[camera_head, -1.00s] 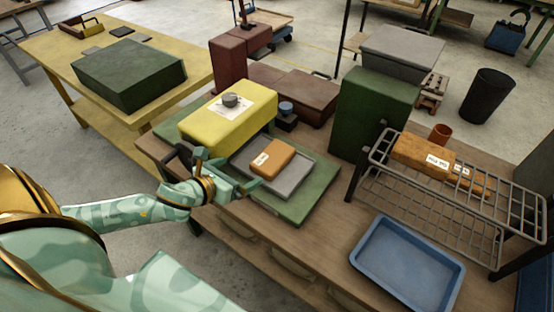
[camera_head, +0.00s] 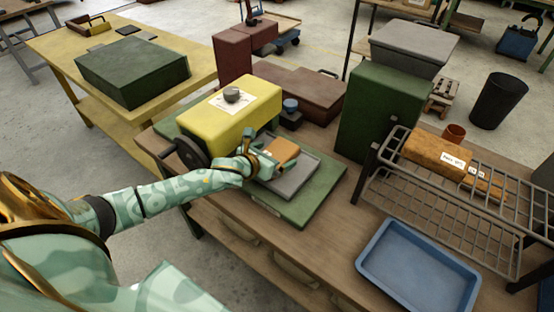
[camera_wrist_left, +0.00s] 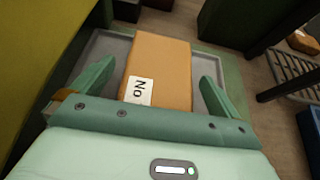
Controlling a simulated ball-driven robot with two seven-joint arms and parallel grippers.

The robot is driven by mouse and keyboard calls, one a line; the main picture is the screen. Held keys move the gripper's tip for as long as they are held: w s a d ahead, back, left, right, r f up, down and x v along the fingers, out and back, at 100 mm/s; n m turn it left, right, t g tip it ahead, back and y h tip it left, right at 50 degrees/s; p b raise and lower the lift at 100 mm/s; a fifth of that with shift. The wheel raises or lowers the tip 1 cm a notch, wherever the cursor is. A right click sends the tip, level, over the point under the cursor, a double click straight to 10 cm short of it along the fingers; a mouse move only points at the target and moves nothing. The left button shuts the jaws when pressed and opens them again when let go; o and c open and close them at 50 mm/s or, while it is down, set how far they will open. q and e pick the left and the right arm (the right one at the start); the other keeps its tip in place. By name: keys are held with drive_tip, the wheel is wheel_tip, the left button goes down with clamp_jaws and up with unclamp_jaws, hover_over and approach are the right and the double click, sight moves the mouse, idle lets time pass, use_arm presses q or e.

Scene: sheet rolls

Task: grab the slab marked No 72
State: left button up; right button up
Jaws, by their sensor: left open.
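An orange-brown slab (camera_head: 284,152) lies on a grey tray (camera_head: 296,178) on the green base of the yellow machine. In the left wrist view the slab (camera_wrist_left: 160,72) has a white label reading "No"; the rest of the label is hidden by my gripper. My left gripper (camera_head: 270,158) is at the slab from the near side. In the left wrist view its open fingers (camera_wrist_left: 155,85) stand on either side of the slab, with a gap visible at each side. My right gripper is not in view.
The yellow machine (camera_head: 222,122) stands close to the left of my gripper. A wire rack (camera_head: 450,205) at right holds brown slabs (camera_head: 436,152) with white labels. A blue tray (camera_head: 420,266) lies in front of it. A green block (camera_head: 381,110) stands behind.

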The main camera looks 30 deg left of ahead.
use_arm(q)
drive_tip(key=shift+c, duration=0.7)
drive_tip(key=shift+r, duration=0.1)
drive_tip(key=c, duration=1.3)
